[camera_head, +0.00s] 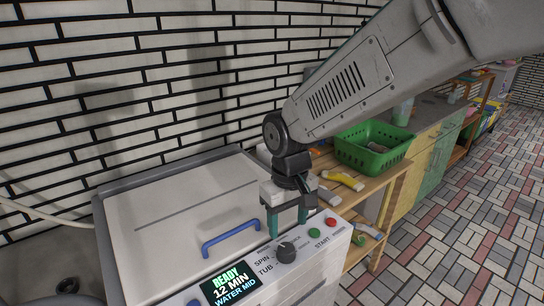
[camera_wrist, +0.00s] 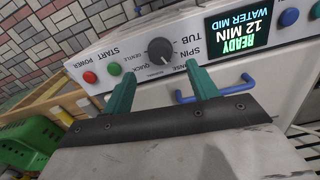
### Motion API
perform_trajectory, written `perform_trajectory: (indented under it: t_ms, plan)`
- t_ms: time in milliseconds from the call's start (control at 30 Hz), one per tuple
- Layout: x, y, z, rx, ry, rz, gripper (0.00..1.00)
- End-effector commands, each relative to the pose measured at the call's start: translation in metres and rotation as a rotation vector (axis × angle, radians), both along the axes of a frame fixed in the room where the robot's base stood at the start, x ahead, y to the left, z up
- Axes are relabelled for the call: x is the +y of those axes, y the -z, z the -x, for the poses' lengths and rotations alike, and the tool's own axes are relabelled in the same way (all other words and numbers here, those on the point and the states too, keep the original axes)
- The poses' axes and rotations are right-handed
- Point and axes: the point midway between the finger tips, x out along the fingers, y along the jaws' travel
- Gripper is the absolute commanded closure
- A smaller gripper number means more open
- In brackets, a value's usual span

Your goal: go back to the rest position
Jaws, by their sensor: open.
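My gripper (camera_head: 287,226) is open and empty, with two teal fingers pointing down at the control panel of a white washing machine (camera_head: 160,225). In the wrist view, the fingertips (camera_wrist: 160,71) stand apart with a dark round dial (camera_wrist: 160,51) showing just beyond the gap between them. The dial (camera_head: 286,252) also shows below the fingers in the head view. I cannot tell how far the fingertips are from the panel. My arm reaches in from the upper right. The display (camera_head: 229,284) reads READY, 12 MIN, WATER MID.
A blue handle (camera_head: 231,239) stands up from the machine's lid, left of the gripper. Red (camera_head: 331,222) and green (camera_head: 316,232) buttons sit right of the dial. A wooden shelf with a green basket (camera_head: 372,147) stands to the right. The tiled floor (camera_head: 465,210) is clear.

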Motion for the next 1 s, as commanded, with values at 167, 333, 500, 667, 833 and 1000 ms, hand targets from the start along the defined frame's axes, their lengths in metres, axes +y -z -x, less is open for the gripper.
perform_trajectory:
  t_ms: [167,333,500,667,833,1000]
  plan:
    - [-0.029,-0.005,0.038,0.079,0.022,0.043,0.41]
    - [-0.082,-0.037,0.076,0.090,0.112,0.045,0.41]
    - [-0.134,-0.065,0.121,0.066,0.230,0.030,0.41]
    - [-0.172,-0.082,0.161,0.013,0.348,0.008,0.41]
    - [-0.195,-0.093,0.186,-0.067,0.446,-0.017,0.41]
    - [-0.206,-0.103,0.192,-0.127,0.501,-0.029,0.41]
